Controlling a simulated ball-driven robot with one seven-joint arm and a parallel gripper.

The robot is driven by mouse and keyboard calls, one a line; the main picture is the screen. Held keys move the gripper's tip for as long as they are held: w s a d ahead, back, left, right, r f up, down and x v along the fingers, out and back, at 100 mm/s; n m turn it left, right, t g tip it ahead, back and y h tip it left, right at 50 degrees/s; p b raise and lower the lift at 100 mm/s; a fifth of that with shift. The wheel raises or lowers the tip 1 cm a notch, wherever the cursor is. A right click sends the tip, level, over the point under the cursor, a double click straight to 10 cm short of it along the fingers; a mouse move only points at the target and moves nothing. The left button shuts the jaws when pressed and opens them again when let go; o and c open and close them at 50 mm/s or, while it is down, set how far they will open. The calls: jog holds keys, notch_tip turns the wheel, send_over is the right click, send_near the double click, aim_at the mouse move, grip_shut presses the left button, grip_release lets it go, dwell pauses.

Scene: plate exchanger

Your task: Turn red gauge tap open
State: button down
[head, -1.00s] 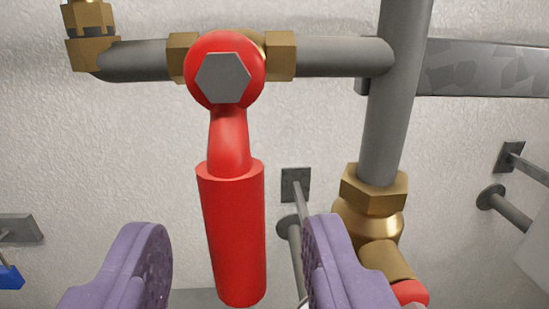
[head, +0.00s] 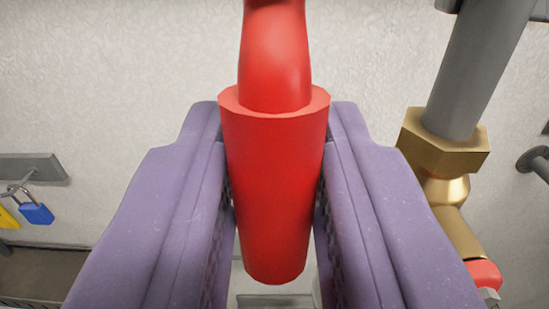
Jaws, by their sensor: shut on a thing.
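The red gauge tap handle (head: 273,190) hangs straight down in the middle of the head view, with a thick grip below a narrower neck. Its pivot end is cut off by the top edge of the picture. My gripper (head: 274,200) has one purple finger on each side of the thick grip and is shut on it. The lower end of the handle shows between the fingers.
A grey pipe (head: 480,70) with a brass fitting (head: 442,155) stands to the right, with a red part (head: 484,274) below it. A blue padlock (head: 37,213) hangs from a grey bracket (head: 30,168) at the left. A pale textured wall lies behind.

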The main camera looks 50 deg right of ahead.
jog(key=shift+w+a, duration=0.1)
jog(key=w+a+r+m+b, duration=0.3)
jog(key=r+m+b, duration=0.2)
jog(key=m, duration=1.3)
jog(key=shift+w+r+b, duration=0.15)
jog(key=shift+w+b, duration=0.25)
jog(key=shift+b, duration=0.15)
jog(key=shift+a, duration=0.1)
jog(key=c, duration=1)
grip_release()
jog(key=shift+a, duration=0.1)
